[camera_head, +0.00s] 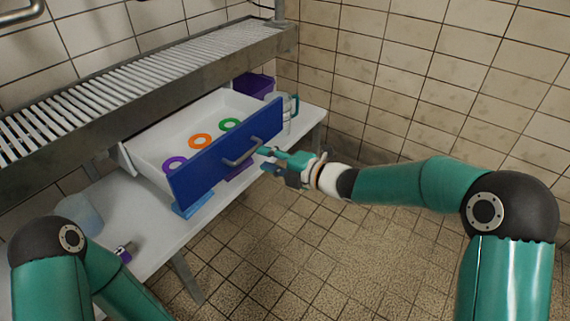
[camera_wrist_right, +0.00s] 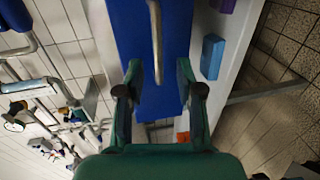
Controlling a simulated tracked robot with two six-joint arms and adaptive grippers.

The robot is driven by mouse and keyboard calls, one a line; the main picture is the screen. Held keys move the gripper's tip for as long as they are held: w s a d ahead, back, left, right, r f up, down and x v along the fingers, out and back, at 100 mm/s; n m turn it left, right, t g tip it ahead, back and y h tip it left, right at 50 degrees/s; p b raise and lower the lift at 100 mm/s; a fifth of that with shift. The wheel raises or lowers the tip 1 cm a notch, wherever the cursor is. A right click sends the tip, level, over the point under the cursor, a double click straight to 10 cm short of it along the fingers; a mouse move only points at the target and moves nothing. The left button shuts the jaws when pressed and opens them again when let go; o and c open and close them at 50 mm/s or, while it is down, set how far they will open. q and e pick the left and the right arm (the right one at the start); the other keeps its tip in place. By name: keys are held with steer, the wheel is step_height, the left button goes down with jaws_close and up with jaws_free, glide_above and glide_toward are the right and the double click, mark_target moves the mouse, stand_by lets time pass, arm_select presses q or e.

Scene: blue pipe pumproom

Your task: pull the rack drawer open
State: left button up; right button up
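The rack drawer (camera_head: 228,152) is white inside with a blue front. It stands well out from under the grey slatted rack (camera_head: 150,75), and its inside shows. Its grey bar handle (camera_head: 242,152) is on the blue front and also shows in the right wrist view (camera_wrist_right: 156,40). My right gripper (camera_head: 268,158) is in front of the blue front, close to the handle's right end. In the wrist view its two fingers (camera_wrist_right: 158,75) are spread, with the handle's end in line between them; I cannot tell contact. My left gripper is out of view.
Purple (camera_head: 175,163), orange (camera_head: 200,141) and green (camera_head: 229,125) rings lie in the drawer. A purple bin (camera_head: 254,85) and a bottle stand behind it. Blue and purple blocks lie on the white table (camera_head: 150,222) below. The tiled floor at right is clear.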

steer(key=shift+v, duration=2.8)
steer(key=s+d+f+m+g+h+p, duration=0.15)
steer(key=s+f+m, duration=0.35)
steer(key=f, duration=0.6)
steer(key=s+d+f+m+g+h, duration=0.15)
steer(key=s+f+m+h, duration=0.35)
steer(key=f, duration=0.7)
steer(key=s+d+f+m+g+h, duration=0.1)
steer(key=s+d+f+m+g, duration=0.3)
steer(key=s+m, duration=0.6)
steer(key=s+f+m+g+h, duration=0.1)
steer(key=s+f+m+g, duration=0.2)
steer(key=s+f+m, duration=0.55)
step_height(320, 180, up, 39)
steer(key=s+m+p, duration=0.1)
steer(key=p, duration=3.7)
steer(key=shift+s+r, duration=0.25)
